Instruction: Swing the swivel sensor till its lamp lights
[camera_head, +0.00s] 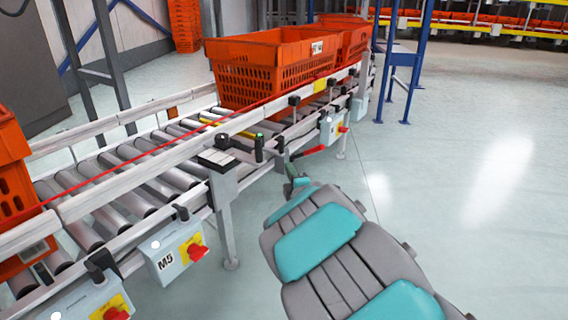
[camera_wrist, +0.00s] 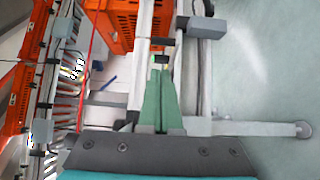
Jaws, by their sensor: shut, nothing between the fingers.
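The swivel sensor appears to be the small dark upright post (camera_head: 259,149) on the conveyor's near rail. A small green spot shows at its top; I cannot tell for sure that this is a lit lamp. A second dark post stands just right of it. My gripper (camera_head: 289,168) is below and right of these posts, its tips partly hidden by my arm. In the wrist view my green gripper fingers (camera_wrist: 159,76) are together and empty. Small dark parts (camera_wrist: 161,43) lie just past the tips; I cannot tell whether they touch.
A roller conveyor (camera_head: 150,188) carries orange totes, one large tote (camera_head: 262,78) behind the posts and another (camera_head: 12,175) at the left. Control boxes with red knobs, including the M5 box (camera_head: 175,248), hang on its near side. The floor (camera_head: 470,190) at right is clear.

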